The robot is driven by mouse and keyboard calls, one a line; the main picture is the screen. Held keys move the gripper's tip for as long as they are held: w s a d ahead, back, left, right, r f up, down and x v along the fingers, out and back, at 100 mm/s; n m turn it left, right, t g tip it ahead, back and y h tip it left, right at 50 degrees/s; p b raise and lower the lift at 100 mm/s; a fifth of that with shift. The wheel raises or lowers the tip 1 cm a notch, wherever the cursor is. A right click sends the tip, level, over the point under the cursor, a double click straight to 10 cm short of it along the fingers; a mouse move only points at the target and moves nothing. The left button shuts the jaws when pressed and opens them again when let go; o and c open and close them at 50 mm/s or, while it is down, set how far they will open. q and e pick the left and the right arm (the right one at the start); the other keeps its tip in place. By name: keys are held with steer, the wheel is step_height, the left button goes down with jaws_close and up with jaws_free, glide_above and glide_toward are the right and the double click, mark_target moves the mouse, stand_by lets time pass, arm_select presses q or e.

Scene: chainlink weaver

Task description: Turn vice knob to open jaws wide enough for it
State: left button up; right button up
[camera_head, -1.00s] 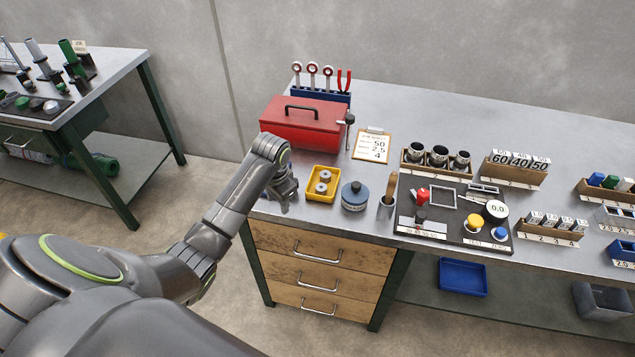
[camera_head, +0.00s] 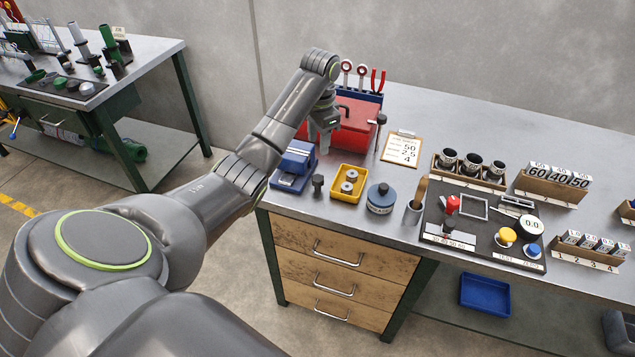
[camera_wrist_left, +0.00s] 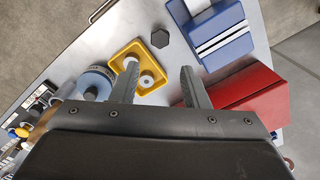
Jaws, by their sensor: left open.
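The blue vice (camera_head: 293,166) sits at the bench's left front corner. In the left wrist view the vice (camera_wrist_left: 215,32) is at the upper right, with pale jaw strips across its top. A dark upright knob-like piece (camera_head: 318,184) stands just right of the vice. It appears as a dark hexagon (camera_wrist_left: 159,38) in the left wrist view, apart from the blue body; any link between them is not visible. My left gripper (camera_head: 325,146) is above the bench, beyond the vice and in front of the red toolbox. Its fingers (camera_wrist_left: 158,74) are open and empty.
The red toolbox (camera_head: 357,127) stands behind the gripper. A yellow tray (camera_head: 348,184) with rings, a blue round container (camera_head: 381,199) and a cup (camera_head: 414,212) line the bench front to the right. A clipboard (camera_head: 400,148) lies behind them.

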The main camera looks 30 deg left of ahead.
mark_target(317, 178)
arm_select(q)
steer(key=f, duration=1.2)
steer(key=shift+a+f+b, duration=0.2)
steer(key=shift+f+b, duration=0.2)
steer(key=shift+w+f, duration=0.1)
steer(key=shift+f, duration=0.35)
arm_select(e)
steer(key=shift+a+f, duration=0.2)
steer(key=shift+f, duration=0.65)
arm_select(q)
steer(key=c, duration=0.7)
arm_select(e)
steer(key=shift+r, duration=0.1)
